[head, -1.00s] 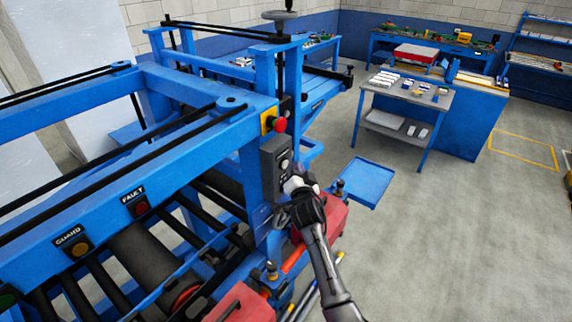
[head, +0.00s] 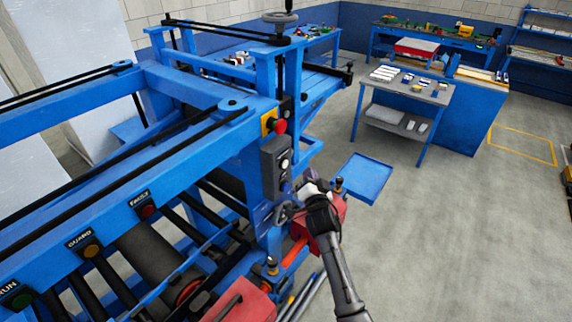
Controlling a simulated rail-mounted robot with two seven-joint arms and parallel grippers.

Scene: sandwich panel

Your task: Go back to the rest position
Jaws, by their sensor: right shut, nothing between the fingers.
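My right gripper (head: 312,188) is shut and empty. It shows at the lower middle of the head view, just right of the grey control box (head: 276,165) on the blue machine frame. A small gap seems to lie between the gripper and the box. The box carries a pale round button and a dark one below it. My right arm comes up from the bottom edge. My left gripper is not in the picture.
A red emergency button (head: 280,127) sits above the box. A red case (head: 331,213) lies behind my gripper, and a blue tray (head: 368,178) stands to its right. A grey-topped table (head: 433,97) is further back. The floor at the right is clear.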

